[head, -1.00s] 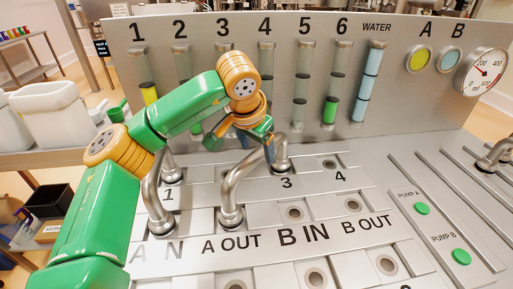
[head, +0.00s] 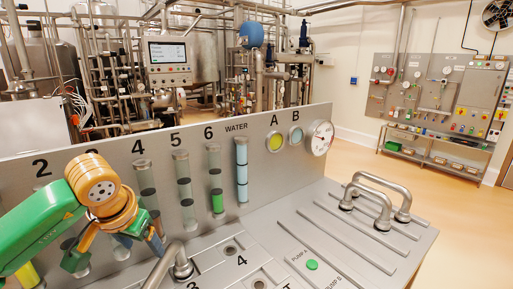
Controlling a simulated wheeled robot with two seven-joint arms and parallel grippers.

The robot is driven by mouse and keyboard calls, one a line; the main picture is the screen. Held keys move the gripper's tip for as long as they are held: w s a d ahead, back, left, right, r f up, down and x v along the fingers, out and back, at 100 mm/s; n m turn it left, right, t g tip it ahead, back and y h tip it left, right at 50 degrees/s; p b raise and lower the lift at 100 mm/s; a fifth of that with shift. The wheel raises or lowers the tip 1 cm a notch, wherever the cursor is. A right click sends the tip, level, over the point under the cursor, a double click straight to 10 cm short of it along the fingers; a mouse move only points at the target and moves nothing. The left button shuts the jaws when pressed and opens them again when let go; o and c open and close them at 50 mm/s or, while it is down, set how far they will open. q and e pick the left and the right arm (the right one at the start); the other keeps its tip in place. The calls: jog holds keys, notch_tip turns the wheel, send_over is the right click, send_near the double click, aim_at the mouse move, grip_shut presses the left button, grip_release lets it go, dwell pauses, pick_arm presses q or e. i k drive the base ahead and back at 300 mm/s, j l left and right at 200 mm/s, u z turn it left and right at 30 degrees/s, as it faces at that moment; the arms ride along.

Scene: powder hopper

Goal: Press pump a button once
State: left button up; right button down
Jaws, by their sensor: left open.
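The pump A button (head: 312,265) is a green round button on the grey panel, beside its PUMP A label near the bottom of the head view. The PUMP B label is partly cut by the bottom edge, and its button is out of view. My left gripper (head: 140,243) is open at the lower left, in front of the upright panel and close to a bent steel pipe (head: 177,262). It is well to the left of the pump A button and apart from it. Its fingers are partly hidden behind the wrist. My right gripper is not in view.
Numbered tubes and a blue WATER tube (head: 242,170) stand on the upright panel, with a round gauge (head: 319,137) at its right end. Two steel pipe handles (head: 376,197) rise from the slotted panel at right. Space above the pump A button is clear.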

aim_at(311, 264)
jog(key=k+l, duration=0.15)
jog(key=k, duration=0.3)
jog(key=k+l, duration=0.15)
jog(key=k, duration=0.35)
jog(key=k+l, duration=0.15)
jog(key=k, duration=0.3)
